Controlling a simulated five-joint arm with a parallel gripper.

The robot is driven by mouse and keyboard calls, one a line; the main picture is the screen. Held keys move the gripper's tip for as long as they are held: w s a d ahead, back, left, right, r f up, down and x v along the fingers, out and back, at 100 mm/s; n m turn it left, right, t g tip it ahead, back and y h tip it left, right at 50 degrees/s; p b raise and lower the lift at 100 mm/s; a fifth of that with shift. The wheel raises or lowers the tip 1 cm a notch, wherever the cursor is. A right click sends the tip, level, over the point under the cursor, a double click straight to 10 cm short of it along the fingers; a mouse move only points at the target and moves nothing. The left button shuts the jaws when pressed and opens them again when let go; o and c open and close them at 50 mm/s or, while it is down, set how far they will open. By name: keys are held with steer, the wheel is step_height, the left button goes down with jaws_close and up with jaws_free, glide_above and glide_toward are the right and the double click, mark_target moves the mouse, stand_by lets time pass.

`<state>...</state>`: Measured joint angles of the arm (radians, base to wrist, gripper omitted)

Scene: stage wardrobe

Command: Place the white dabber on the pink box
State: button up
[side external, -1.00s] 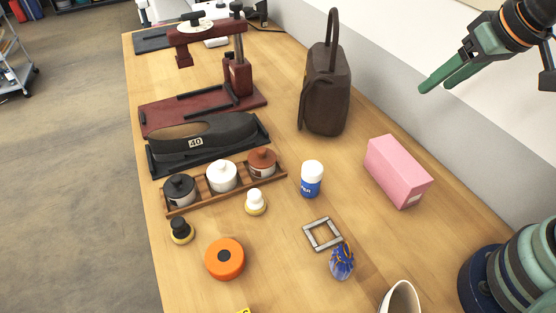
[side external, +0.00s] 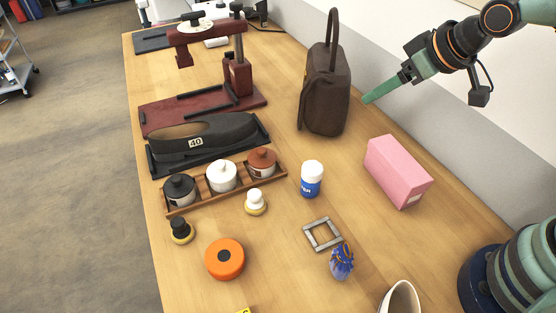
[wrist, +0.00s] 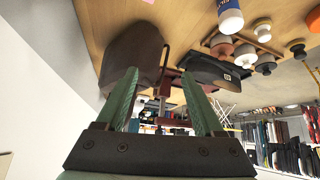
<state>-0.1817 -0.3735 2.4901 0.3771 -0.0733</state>
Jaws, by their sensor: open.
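The white dabber (side external: 256,202), with a white knob on a yellow-edged base, stands upright on the table in front of the pot rack. In the wrist view the white dabber (wrist: 263,24) is small, near the top right. The pink box (side external: 398,171) lies on the right side of the table with a clear top. My gripper (side external: 366,101) is raised behind the pink box, right of the brown bag, apart from both objects. In the wrist view my gripper (wrist: 160,72) has its green fingers spread with nothing held between them.
A brown handbag (side external: 325,95) stands left of my gripper. A white-capped blue bottle (side external: 312,180) stands between dabber and box. The rack (side external: 227,192) holds lidded pots. A black dabber (side external: 181,231), orange tin (side external: 225,259), grey frame (side external: 322,234) and blue ornament (side external: 342,261) lie nearer.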

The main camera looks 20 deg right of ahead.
mark_target(258, 195)
steer(key=w+a+f+n+y, duration=0.1)
steer(key=a+f, duration=0.2)
steer(key=a, duration=0.1)
steer(key=a+f+n+t+y, duration=0.1)
steer(key=a+f+n, duration=0.1)
steer(key=a+f, duration=0.1)
steer(key=w+a+f+n+y, duration=0.1)
steer(key=a+f, duration=0.2)
steer(key=a, duration=0.3)
steer(key=shift+w+f+t, duration=0.15)
steer(key=shift+w+t, duration=0.2)
steer(key=shift+t, duration=0.05)
steer(key=s+a+f+n+y, duration=0.1)
steer(key=s+a+f, duration=0.1)
steer(key=s+a+f+n+y, duration=0.1)
steer(key=s+a+f+n, duration=0.1)
steer(key=a, duration=0.1)
steer(key=s+a+f+n+y, duration=0.1)
steer(key=s+a+f+y, duration=0.1)
steer(key=a, duration=0.1)
steer(key=shift+a+f+t, duration=0.25)
steer(key=shift+f+t, duration=0.1)
steer(key=shift+t, duration=0.05)
steer(key=shift+x, duration=3.65)
jaws_close()
